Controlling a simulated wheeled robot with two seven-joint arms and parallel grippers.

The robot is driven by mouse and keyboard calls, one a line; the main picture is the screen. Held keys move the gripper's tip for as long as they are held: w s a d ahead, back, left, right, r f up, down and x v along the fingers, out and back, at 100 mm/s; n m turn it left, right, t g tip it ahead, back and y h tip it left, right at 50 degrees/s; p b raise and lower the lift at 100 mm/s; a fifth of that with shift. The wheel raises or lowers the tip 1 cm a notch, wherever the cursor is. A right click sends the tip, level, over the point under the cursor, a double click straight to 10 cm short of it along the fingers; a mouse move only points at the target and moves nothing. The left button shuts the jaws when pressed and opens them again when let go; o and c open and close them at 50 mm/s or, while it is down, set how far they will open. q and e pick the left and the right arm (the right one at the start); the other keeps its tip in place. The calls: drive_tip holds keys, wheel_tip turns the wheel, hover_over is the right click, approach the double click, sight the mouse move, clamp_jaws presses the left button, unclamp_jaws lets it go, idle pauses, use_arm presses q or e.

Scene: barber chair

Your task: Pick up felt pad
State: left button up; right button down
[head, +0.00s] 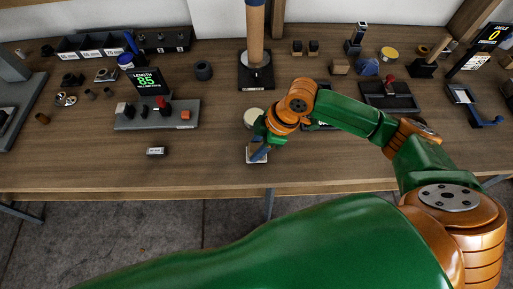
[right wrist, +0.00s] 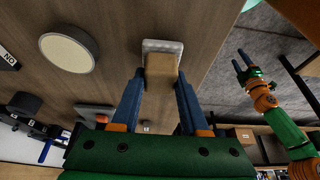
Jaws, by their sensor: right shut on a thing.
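My right gripper (head: 258,151) reaches down near the front edge of the table. In the right wrist view, its blue fingers (right wrist: 160,84) are shut on the sides of a tan block with a pale grey-white, rounded base, which I take to be the felt pad (right wrist: 163,46). In the head view the pale part of the felt pad (head: 257,159) shows below the fingers, partly hidden by them. I cannot tell whether it touches the table. My left gripper (right wrist: 242,60) shows only in the right wrist view, empty, with its fingers apart, beyond the table edge.
A round cream-topped disc (head: 253,117) stands just behind the right gripper. A small labelled block (head: 156,151) lies to the left. A grey tray (head: 160,115) with small parts and a length display (head: 149,82) stand farther left. The front left tabletop is clear.

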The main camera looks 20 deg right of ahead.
drive_tip(key=s+d+r+p, duration=0.1)
drive_tip(key=s+r+p, duration=1.1)
drive_tip(key=s+p, duration=0.1)
drive_tip(key=shift+s+d+p, duration=0.15)
drive_tip(key=shift+s+p, duration=0.15)
drive_tip(key=shift+s, duration=0.2)
